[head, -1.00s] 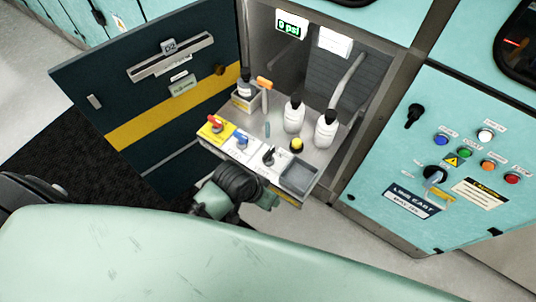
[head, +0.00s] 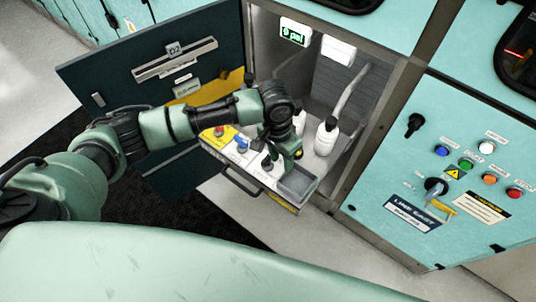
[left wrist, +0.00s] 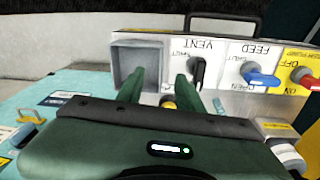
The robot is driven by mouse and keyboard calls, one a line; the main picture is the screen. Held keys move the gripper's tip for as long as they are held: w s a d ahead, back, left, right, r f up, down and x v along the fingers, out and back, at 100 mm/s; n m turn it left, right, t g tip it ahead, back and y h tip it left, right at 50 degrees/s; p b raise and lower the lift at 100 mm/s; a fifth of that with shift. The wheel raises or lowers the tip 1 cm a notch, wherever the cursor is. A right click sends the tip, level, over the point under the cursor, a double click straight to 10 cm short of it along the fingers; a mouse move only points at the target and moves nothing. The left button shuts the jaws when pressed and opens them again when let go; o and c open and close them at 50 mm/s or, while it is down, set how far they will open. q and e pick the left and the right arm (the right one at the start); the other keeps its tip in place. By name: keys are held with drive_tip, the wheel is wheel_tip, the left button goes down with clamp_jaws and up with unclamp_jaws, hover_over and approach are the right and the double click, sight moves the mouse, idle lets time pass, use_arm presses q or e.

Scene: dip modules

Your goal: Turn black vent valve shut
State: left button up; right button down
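The black vent valve (head: 267,164) is on the white front panel of the pulled-out drawer. It shows larger in the left wrist view (left wrist: 197,72), under the upside-down VENT label, with its handle roughly along the panel's short direction. My left gripper (left wrist: 160,78) is open and empty, its two green fingers apart. The valve stands just beside the right finger in that view, outside the gap; contact cannot be told. In the head view my left gripper (head: 290,156) is over the drawer, right of the valve. My right gripper is not in view.
A blue feed valve (left wrist: 262,78) and a red valve (head: 218,132) share the panel. A grey tray (head: 297,183) is at its right end. A white bottle (head: 326,138) stands behind. The open dark door (head: 150,75) is at left. A display (head: 294,32) reads 0 psi.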

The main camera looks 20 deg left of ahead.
sight(268, 157)
use_arm(q)
drive_tip(key=shift+n+y, duration=0.6)
drive_tip(key=shift+n, duration=0.1)
drive_tip(key=w+a, duration=0.1)
drive_tip(key=w+a+r, duration=0.1)
drive_tip(key=a, duration=0.1)
drive_tip(key=w+a, duration=0.1)
drive_tip(key=a, duration=0.1)
drive_tip(key=shift+w+r, duration=0.15)
drive_tip(key=shift+r, duration=0.25)
wheel_tip(268, 157, down, 8)
drive_tip(key=shift+r, duration=0.2)
clamp_jaws()
